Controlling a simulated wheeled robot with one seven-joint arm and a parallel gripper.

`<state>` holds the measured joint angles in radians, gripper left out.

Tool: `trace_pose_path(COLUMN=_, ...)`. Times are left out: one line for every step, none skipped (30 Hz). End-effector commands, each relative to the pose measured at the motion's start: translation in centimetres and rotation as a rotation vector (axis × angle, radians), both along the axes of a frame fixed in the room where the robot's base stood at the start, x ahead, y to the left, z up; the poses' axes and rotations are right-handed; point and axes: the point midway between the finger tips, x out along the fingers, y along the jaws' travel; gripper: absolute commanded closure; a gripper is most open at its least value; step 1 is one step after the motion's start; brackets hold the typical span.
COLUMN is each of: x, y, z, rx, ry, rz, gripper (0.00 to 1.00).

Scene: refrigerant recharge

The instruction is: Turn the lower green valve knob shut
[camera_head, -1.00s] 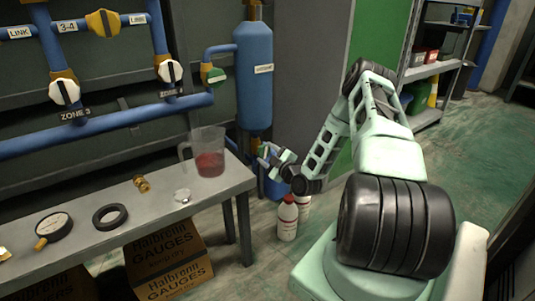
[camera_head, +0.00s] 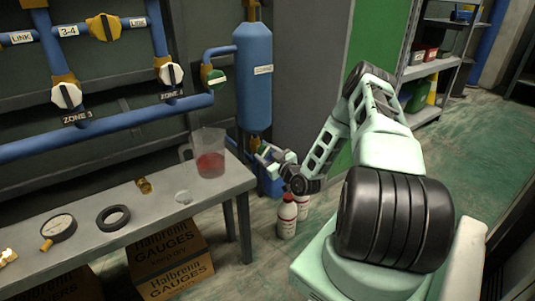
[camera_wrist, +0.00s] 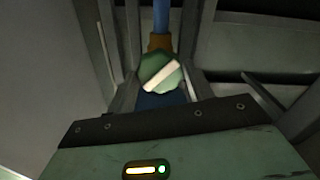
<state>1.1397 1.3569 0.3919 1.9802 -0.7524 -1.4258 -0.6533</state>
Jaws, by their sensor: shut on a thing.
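The lower green valve knob (camera_wrist: 160,74) shows in the wrist view as a round green face with a pale bar across it. The bar lies diagonally, its right end higher. It sits on a brass fitting (camera_wrist: 159,42) below a blue pipe. My gripper (camera_wrist: 162,80) has a finger on each side of the knob and is shut on it. In the head view my gripper (camera_head: 264,153) is just below the blue cylinder (camera_head: 254,75), beyond the bench corner. There the lower knob is small and largely hidden by the fingers.
An upper green knob (camera_head: 215,79) is on the pipe left of the cylinder. A bench (camera_head: 215,198) with a jug of red liquid (camera_head: 210,160) stands close left of my arm. A white bottle with a red cap (camera_head: 287,217) stands on the floor under my wrist.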

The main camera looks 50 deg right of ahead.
Motion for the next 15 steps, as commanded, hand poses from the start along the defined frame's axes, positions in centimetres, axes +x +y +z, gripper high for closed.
trace_pose_path(x=-0.09, y=0.14, z=-0.12, rx=0.003, ry=0.002, rz=0.002, gripper=0.76)
trace_pose_path(x=-0.09, y=0.13, z=-0.13, rx=0.002, ry=0.002, rz=0.002, gripper=0.76)
trace_pose_path(x=-0.10, y=0.15, z=-0.14, rx=0.002, ry=0.003, rz=0.002, gripper=0.76)
trace_pose_path(x=-0.10, y=0.14, z=-0.14, rx=0.002, ry=0.003, rz=0.002, gripper=0.76)
trace_pose_path(x=-0.10, y=0.15, z=-0.14, rx=0.002, ry=0.003, rz=0.002, gripper=0.76)
trace_pose_path(x=-0.10, y=0.14, z=-0.12, rx=0.009, ry=0.002, rz=0.002, gripper=0.76)
trace_pose_path(x=-0.11, y=0.14, z=-0.09, rx=0.021, ry=-0.001, rz=0.002, gripper=0.76)
trace_pose_path(x=-0.11, y=0.14, z=-0.05, rx=0.044, ry=-0.007, rz=0.002, gripper=0.76)
trace_pose_path(x=-0.11, y=0.15, z=0.01, rx=0.083, ry=-0.017, rz=0.001, gripper=0.76)
trace_pose_path(x=-0.11, y=0.15, z=0.03, rx=0.121, ry=-0.026, rz=0.001, gripper=0.76)
trace_pose_path(x=-0.10, y=0.16, z=0.04, rx=0.161, ry=-0.034, rz=0.001, gripper=0.76)
trace_pose_path(x=-0.11, y=0.18, z=0.02, rx=0.213, ry=-0.047, rz=0.001, gripper=0.76)
trace_pose_path(x=-0.11, y=0.17, z=-0.01, rx=0.250, ry=-0.056, rz=0.001, gripper=0.76)
trace_pose_path(x=-0.11, y=0.17, z=-0.02, rx=0.283, ry=-0.063, rz=0.001, gripper=0.76)
trace_pose_path(x=-0.12, y=0.15, z=-0.05, rx=0.320, ry=-0.072, rz=0.001, gripper=0.76)
